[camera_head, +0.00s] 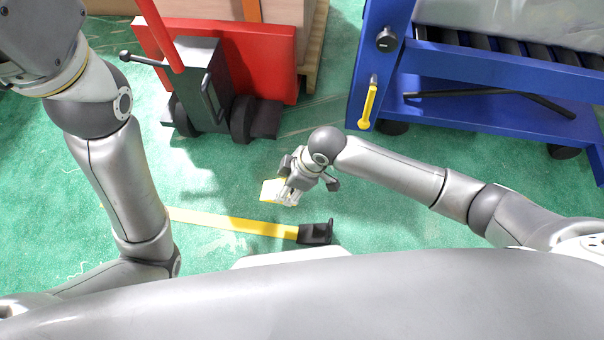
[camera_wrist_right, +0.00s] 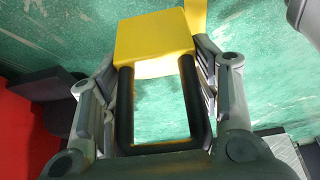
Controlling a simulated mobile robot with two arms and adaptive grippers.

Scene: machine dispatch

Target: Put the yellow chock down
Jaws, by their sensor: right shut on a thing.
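The yellow chock (camera_wrist_right: 155,45) has a black loop handle (camera_wrist_right: 124,110). In the right wrist view my right gripper (camera_wrist_right: 160,100) is shut on this handle, with fingers along both sides of it. In the head view the right gripper (camera_head: 290,192) points down over the green floor, and part of the yellow chock (camera_head: 270,190) shows at its left. I cannot tell whether the chock touches the floor. My left arm is at the left, with its gripper out of view.
A yellow floor strip (camera_head: 225,221) with a black piece (camera_head: 316,233) at its right end lies nearer my body. A red and dark pallet truck (camera_head: 215,85) stands behind left. A blue roller stand (camera_head: 480,65) stands behind right. Green floor (camera_head: 310,115) is clear between them.

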